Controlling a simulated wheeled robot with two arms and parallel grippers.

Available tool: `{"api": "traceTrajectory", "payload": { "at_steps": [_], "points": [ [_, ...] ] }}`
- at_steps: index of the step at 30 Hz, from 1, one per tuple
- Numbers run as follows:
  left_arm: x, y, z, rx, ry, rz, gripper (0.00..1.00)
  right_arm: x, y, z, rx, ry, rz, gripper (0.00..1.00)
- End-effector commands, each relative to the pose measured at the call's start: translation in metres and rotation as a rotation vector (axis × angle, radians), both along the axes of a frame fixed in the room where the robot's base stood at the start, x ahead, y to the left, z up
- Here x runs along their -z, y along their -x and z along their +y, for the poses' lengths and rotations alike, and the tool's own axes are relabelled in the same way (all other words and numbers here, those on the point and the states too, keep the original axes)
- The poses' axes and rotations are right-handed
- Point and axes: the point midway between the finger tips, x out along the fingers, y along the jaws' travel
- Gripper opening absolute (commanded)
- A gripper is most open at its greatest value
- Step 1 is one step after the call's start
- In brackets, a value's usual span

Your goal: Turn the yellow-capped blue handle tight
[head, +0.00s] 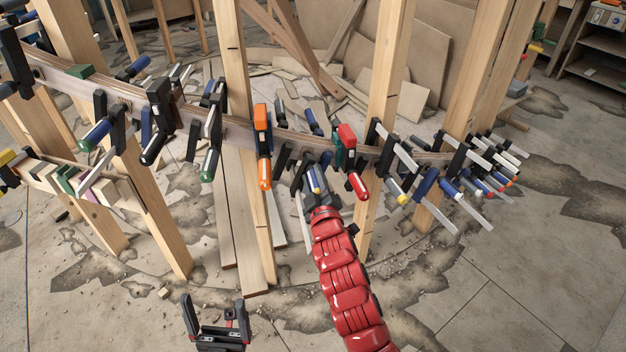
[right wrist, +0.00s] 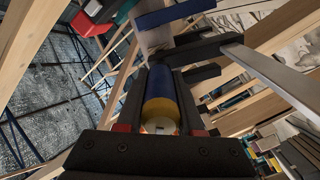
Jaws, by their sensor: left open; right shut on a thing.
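The blue handle with the yellow cap (right wrist: 165,88) belongs to a clamp on the curved wooden beam. In the right wrist view it lies lengthwise between my fingers, with its yellow end near the palm. In the head view the handle (head: 316,181) shows small and partly covered at the end of my red right arm. My right gripper (head: 320,190) is shut on this handle, just below the beam. My left gripper (head: 215,309) is open and empty at the bottom, low over the floor and away from the beam.
The curved beam (head: 215,121) runs across on wooden posts (head: 388,75). Clamps crowd it: an orange-handled one (head: 264,175) to the left, a red-handled one (head: 357,185) close on the right, and several more further right (head: 470,185). The concrete floor in front is mostly clear.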

Motion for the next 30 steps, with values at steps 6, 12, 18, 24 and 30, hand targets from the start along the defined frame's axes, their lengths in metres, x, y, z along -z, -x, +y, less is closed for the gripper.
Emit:
{"api": "traceTrajectory", "payload": {
  "at_steps": [6, 12, 18, 24, 30],
  "points": [
    [0.0042, 0.0000, 0.0000, 0.000, 0.000, 0.000, 0.93, 0.0003, -0.0005, -0.0017, 0.003, -0.203, 0.042, 0.00],
    [0.0051, 0.0000, 0.0000, 0.000, 0.000, 0.000, 0.93, 0.0002, -0.0005, -0.0019, 0.003, -0.387, 0.081, 0.00],
    [0.0043, 0.0000, 0.0000, 0.000, 0.000, 0.000, 0.93, 0.0001, -0.0005, -0.0021, 0.002, -0.551, 0.115, 0.00],
    [0.0028, 0.0000, 0.0000, 0.000, 0.000, 0.000, 0.93, 0.0000, -0.0004, -0.0020, 0.001, -0.680, 0.142, 0.00],
    [0.0018, 0.0000, 0.0000, 0.000, 0.000, 0.000, 0.93, 0.0003, -0.0004, -0.0025, 0.001, -0.761, 0.158, 0.00]
  ]
}}
